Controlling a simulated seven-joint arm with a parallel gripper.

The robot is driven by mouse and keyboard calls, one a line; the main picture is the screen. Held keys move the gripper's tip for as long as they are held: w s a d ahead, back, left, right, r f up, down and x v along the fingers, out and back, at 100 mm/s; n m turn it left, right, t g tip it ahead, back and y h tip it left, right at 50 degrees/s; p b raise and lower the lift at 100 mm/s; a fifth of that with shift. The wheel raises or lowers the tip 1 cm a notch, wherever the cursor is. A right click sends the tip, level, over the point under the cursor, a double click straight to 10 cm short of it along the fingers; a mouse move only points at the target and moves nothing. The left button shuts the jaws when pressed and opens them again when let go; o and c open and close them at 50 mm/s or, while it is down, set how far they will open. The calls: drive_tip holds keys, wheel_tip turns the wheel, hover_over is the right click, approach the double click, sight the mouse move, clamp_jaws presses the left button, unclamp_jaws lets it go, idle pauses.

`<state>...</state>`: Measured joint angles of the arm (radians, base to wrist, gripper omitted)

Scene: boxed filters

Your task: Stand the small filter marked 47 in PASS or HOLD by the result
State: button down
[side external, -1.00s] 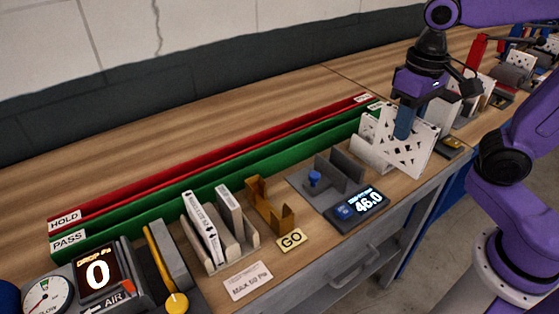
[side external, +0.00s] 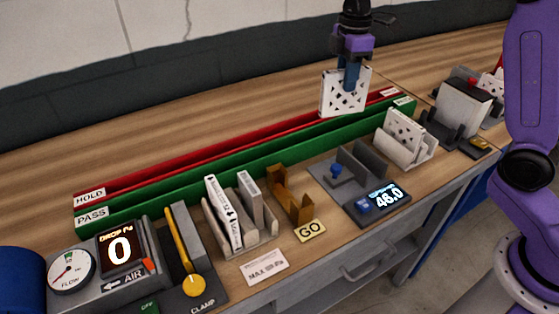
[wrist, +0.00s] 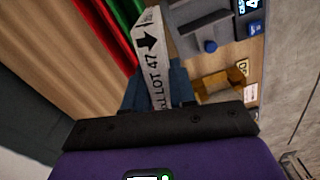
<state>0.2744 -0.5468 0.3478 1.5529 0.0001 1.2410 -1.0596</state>
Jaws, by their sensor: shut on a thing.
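My gripper (side external: 348,82) is shut on a white filter (side external: 336,102) with a perforated face and holds it upright, raised above the right part of the long channels. In the wrist view the filter's edge (wrist: 153,62) shows an arrow and reads LOT 47, between my fingers (wrist: 155,88). The red HOLD channel (side external: 190,162) runs along the back. The green PASS channel (side external: 190,186) runs directly in front of it. A display (side external: 388,196) on the grey gauge reads 46.0. Whether the filter touches a channel cannot be told.
A white cradle (side external: 408,154) with another perforated filter stands at right. A rack (side external: 240,245) with filters, a brown bracket (side external: 285,200), a GO sign (side external: 310,231) and a MAX sign (side external: 265,267) stand in front. The DROP Pa display (side external: 120,246) reads 0.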

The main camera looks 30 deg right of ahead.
sight(333, 112)
drive_tip(key=w, duration=0.1)
drive_tip(key=w+f+n, duration=0.1)
drive_tip(key=w+n, duration=0.1)
drive_tip(key=shift+w+d+f, duration=0.2)
drive_tip(key=shift+d+f, duration=0.1)
drive_tip(key=shift+d, duration=0.05)
drive_tip(key=shift+n, duration=0.4)
drive_tip(key=f, duration=1)
drive_tip(key=shift+w+f, duration=0.1)
drive_tip(key=shift+w, duration=0.1)
drive_tip(key=shift+f, duration=0.15)
drive_tip(key=c, duration=0.9)
unclamp_jaws()
wheel_tip(333, 112, up, 12)
drive_tip(key=shift+r, duration=0.15)
